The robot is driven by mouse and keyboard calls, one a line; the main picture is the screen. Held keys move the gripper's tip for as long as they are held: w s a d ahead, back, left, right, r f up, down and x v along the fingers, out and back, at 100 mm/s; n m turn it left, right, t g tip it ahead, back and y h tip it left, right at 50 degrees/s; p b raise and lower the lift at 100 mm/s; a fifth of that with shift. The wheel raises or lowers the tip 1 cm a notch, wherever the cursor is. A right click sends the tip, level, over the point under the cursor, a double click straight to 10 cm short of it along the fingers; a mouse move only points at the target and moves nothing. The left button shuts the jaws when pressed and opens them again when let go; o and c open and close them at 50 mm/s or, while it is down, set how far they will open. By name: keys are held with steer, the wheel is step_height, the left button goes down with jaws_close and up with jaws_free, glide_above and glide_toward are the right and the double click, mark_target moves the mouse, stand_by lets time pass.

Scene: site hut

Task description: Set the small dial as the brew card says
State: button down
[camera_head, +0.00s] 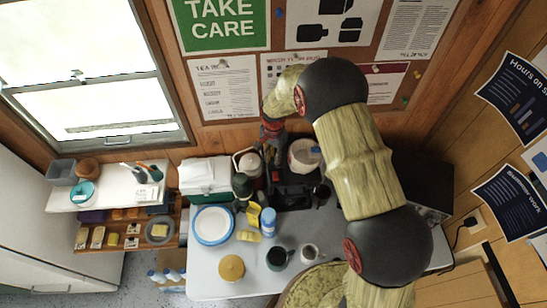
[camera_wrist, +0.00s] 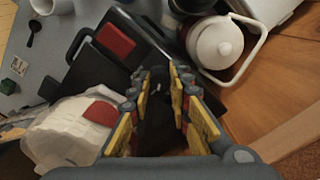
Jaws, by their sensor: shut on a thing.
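A black machine with red parts (camera_head: 292,195) stands on the table at the back wall; it also shows in the wrist view (camera_wrist: 85,65). My gripper (camera_wrist: 160,80) is at the machine's rear, its yellow-padded fingers closed on either side of a dark part (camera_wrist: 155,112). This looks like the small dial, but its marks and pointer are hidden or too dark to read. In the head view my gripper (camera_head: 271,140) points down behind the machine. A printed sheet (camera_head: 285,68) on the board may be the brew card, partly covered by my arm; its text is too small to read.
A white-lidded pot (camera_wrist: 218,42) stands close to my gripper. A white tub (camera_head: 304,157) is on the machine's other side. The wall is close behind.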

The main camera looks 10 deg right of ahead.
steer(key=shift+n+b, duration=0.3)
steer(key=shift+n, duration=0.1)
steer(key=shift+f+n+b, duration=0.1)
steer(key=shift+n+b, duration=0.6)
steer(key=shift+n, duration=0.3)
steer(key=n+b, duration=0.2)
steer(key=n, duration=0.1)
steer(key=shift+n, duration=0.3)
steer(key=n+b, duration=0.2)
steer(key=n, duration=0.3)
steer(key=shift+n, duration=0.4)
steer(key=c, duration=1.6)
jaws_free()
steer(key=shift+c, duration=0.2)
steer(key=shift+r, duration=0.2)
